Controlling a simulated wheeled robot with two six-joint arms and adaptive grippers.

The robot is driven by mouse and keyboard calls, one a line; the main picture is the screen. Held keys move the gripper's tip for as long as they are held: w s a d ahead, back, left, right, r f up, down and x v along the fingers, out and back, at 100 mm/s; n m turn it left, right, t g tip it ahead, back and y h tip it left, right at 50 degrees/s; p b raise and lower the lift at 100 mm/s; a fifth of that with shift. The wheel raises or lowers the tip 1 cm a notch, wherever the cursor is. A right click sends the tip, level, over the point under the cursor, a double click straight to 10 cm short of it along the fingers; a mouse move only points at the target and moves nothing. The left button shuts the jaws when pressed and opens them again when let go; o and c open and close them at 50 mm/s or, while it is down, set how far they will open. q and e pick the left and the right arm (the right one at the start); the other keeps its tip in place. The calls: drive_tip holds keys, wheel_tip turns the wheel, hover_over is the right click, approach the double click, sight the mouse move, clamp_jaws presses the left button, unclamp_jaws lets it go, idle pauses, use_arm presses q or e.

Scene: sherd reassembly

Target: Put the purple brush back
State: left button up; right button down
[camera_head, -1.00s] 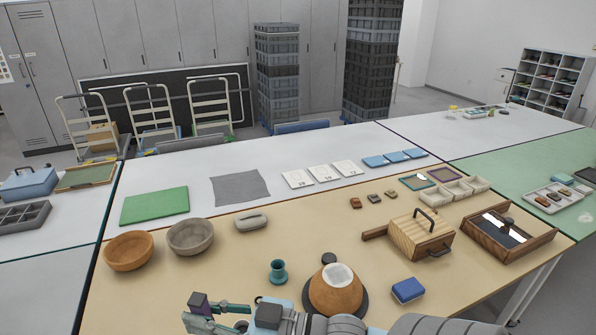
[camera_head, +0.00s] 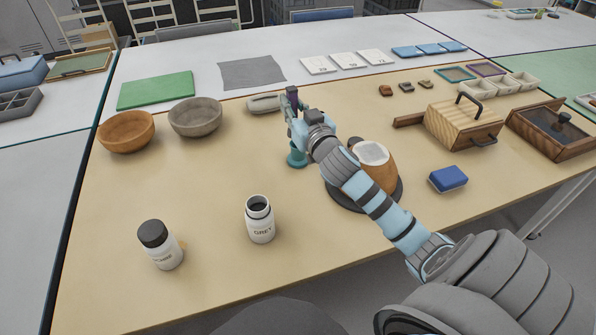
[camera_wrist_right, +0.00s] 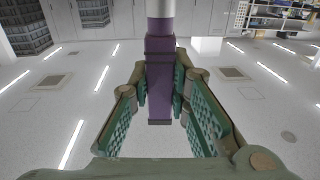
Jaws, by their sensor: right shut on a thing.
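The purple brush is held upright in my right gripper (camera_head: 296,117); in the right wrist view its purple handle (camera_wrist_right: 159,80) stands between the two green-padded fingers, with a pale metal part at the picture's top. In the head view only a dark purple piece (camera_head: 292,91) shows above the fingers. A small teal cup (camera_head: 297,159) stands on the tan table (camera_head: 215,165), directly below the gripper in the picture. My gripper and forearm hide much of the cup. I cannot tell whether the brush touches it. My left gripper is not in view.
A brown pot (camera_head: 379,172) with a pale top sits on a dark round base, close beside my right forearm. A blue block (camera_head: 447,179) lies to its right. A white GREY jar (camera_head: 260,222) and a dark-lidded jar (camera_head: 162,249) stand nearer. Two bowls (camera_head: 126,133) (camera_head: 195,118) stand left.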

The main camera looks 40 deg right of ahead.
drive_tip(key=shift+m+h, duration=0.4)
drive_tip(key=shift+h, duration=0.4)
drive_tip(key=f+b, duration=0.1)
drive_tip(key=f, duration=0.2)
drive_tip(key=d+f+b, duration=0.1)
drive_tip(key=f+b, duration=0.1)
drive_tip(key=f, duration=0.1)
drive_tip(key=d+f+b, duration=0.1)
drive_tip(key=f+b, duration=0.1)
drive_tip(key=f, duration=0.2)
drive_tip(key=shift+w+d, duration=0.1)
drive_tip(key=shift+w, duration=0.2)
drive_tip(key=shift+f, duration=0.1)
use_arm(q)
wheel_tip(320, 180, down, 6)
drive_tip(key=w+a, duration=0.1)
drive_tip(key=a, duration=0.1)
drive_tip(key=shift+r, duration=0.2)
use_arm(e)
drive_tip(key=c, duration=1.5)
unclamp_jaws()
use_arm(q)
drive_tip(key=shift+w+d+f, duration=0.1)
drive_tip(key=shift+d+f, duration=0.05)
